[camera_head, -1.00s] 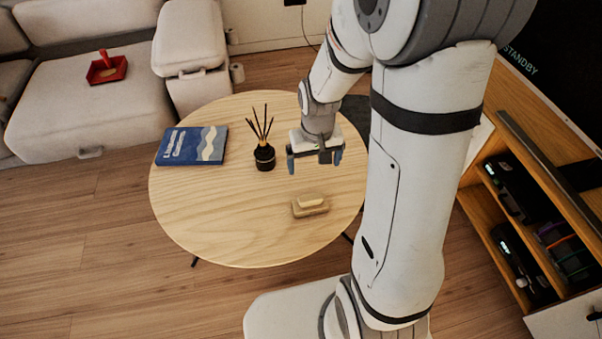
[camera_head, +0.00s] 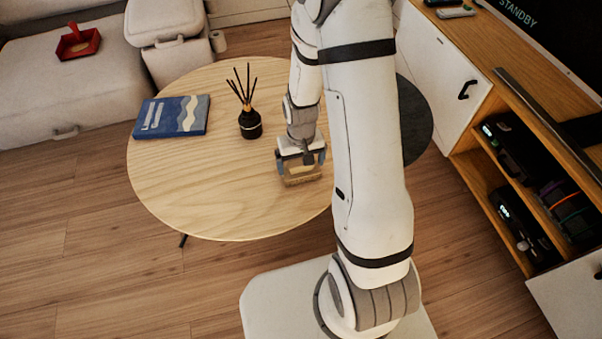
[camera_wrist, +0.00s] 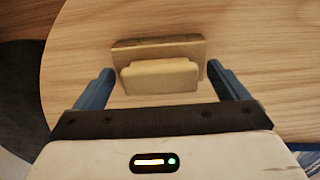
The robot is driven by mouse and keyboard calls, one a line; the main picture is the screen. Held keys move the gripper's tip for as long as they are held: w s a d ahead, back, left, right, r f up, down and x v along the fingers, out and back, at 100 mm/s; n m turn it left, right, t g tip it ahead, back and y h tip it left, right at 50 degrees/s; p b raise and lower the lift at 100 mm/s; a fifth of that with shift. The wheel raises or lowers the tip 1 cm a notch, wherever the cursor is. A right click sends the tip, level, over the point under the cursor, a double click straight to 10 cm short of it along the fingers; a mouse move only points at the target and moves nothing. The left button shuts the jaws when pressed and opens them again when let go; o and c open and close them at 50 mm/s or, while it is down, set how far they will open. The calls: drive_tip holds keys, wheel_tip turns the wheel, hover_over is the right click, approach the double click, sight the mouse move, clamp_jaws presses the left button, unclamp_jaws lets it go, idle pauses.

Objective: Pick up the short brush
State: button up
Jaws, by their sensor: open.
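The short brush, a tan block with a paler, narrower block on it, lies on the round wooden table (camera_head: 185,200). In the head view the brush (camera_head: 303,180) shows just below my gripper (camera_head: 301,161), which partly covers it. In the wrist view the brush (camera_wrist: 160,75) lies ahead of and between the blue fingers of my gripper (camera_wrist: 160,70). The fingers are open, with a gap on each side of the paler block. I cannot tell how much height is left between fingertips and brush.
A black reed diffuser (camera_head: 250,124) stands left of my gripper, and a blue book (camera_head: 172,116) lies farther left. A red dustpan (camera_head: 78,43) is on the sofa (camera_head: 60,100). A wooden cabinet (camera_head: 480,185) stands right. The table's front left is clear.

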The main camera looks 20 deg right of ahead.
sight(301, 162)
drive_tip(key=shift+f, duration=0.15)
drive_tip(key=shift+c, duration=0.2)
drive_tip(key=c, duration=1.2)
drive_tip(key=shift+o, duration=0.2)
wheel_tip(301, 162, up, 10)
drive_tip(key=p, duration=0.3)
drive_tip(key=shift+p, duration=0.3)
